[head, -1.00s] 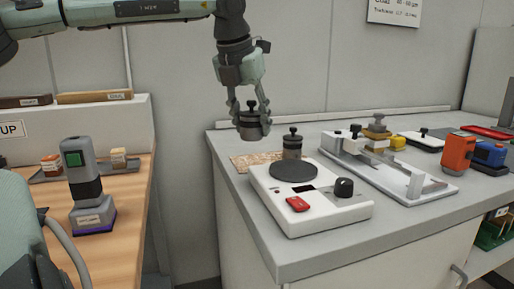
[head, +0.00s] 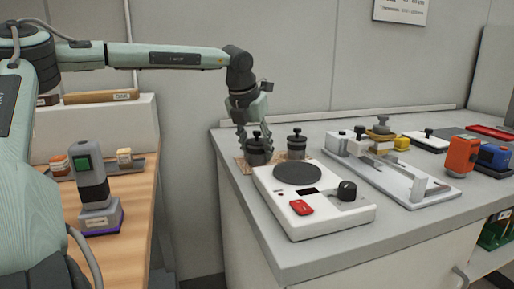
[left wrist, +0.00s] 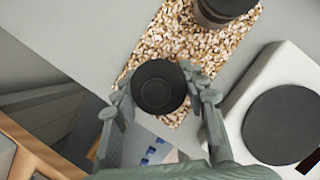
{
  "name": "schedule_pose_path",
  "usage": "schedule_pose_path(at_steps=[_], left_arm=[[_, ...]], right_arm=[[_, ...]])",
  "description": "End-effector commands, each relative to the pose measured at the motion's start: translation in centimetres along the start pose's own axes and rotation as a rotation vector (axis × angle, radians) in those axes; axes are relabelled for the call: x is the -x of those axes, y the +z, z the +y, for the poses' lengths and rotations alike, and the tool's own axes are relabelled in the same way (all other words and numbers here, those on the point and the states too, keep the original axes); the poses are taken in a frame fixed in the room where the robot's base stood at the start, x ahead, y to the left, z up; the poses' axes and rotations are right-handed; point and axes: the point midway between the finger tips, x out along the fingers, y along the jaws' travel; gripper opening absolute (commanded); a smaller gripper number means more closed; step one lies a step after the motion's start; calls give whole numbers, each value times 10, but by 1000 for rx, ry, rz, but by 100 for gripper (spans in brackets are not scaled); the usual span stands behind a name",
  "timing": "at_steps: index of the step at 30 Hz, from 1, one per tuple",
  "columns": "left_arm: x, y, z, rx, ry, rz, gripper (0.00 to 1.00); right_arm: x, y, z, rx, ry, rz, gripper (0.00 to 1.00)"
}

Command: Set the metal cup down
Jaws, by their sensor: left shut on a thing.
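In the left wrist view, the fingers close on either side of the round dark top of the cup (left wrist: 158,88). The cup is upright over the near part of a speckled brown mat (left wrist: 165,45), at about mat level. I cannot tell whether its base touches the mat. A second similar cup (head: 297,147) stands on the mat to the right; it also shows in the left wrist view (left wrist: 222,10). My right gripper is not in view.
A white device with a dark round plate (head: 297,173) and a red button stands close in front of the cups. A metal stand (head: 400,185), an orange device (head: 461,155) and a blue one (head: 492,157) are to the right. A wooden bench (head: 125,215) is at left.

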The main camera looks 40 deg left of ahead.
Motion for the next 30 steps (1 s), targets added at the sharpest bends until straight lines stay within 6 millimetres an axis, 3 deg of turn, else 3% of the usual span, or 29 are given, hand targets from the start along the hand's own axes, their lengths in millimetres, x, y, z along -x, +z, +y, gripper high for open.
schedule_pose_path(at_steps=[5,6,10,22,30], left_arm=[[-1,0,0,0,0,-2,6],[-1,0,0,0,0,0,47],[-1,0,0,0,0,0,63],[5,1,0,0,0,-2,63],[58,2,0,-1,0,-7,63]], right_arm=[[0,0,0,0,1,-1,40],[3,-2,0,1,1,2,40],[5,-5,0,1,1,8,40],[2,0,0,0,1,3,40],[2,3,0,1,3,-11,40]])
